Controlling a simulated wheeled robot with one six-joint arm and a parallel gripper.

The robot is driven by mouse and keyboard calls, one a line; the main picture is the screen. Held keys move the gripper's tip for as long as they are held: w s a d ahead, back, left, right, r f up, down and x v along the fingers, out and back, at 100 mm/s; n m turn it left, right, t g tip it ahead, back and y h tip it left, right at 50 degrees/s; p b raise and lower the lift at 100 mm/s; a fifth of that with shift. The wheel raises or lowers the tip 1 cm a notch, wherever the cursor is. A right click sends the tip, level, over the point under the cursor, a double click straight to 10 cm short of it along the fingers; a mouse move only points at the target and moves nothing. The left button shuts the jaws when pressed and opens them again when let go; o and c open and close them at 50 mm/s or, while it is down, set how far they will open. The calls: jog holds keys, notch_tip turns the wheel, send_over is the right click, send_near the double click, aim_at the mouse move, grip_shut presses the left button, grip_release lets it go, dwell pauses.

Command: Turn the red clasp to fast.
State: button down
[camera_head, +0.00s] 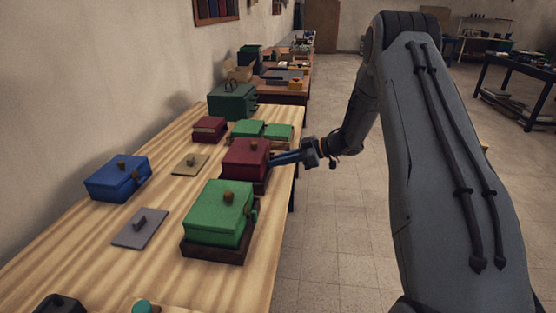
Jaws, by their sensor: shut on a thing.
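The red box (245,157), with a brown knob on its lid, sits on a dark base near the right edge of the wooden table. My gripper (275,159) reaches in from the right, its fingers level at the box's right side. The fingers are shut on the clasp there. The clasp itself is hidden behind the fingers, so I cannot tell how it is turned. The lid looks closed.
A green box (218,211) on a dark tray stands just in front. Green boxes (262,130) and a small dark red box (209,128) are behind. A blue box (118,178) is at left. The floor (335,240) right of the table is clear.

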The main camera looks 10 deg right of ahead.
jog(key=shift+m+g, duration=0.3)
dwell(0.4)
jog(key=c, duration=1.8)
grip_release()
jog(key=b+v, duration=0.1)
jog(key=v, duration=0.6)
jog(key=shift+d, duration=0.4)
jog(key=shift+s+r, duration=0.1)
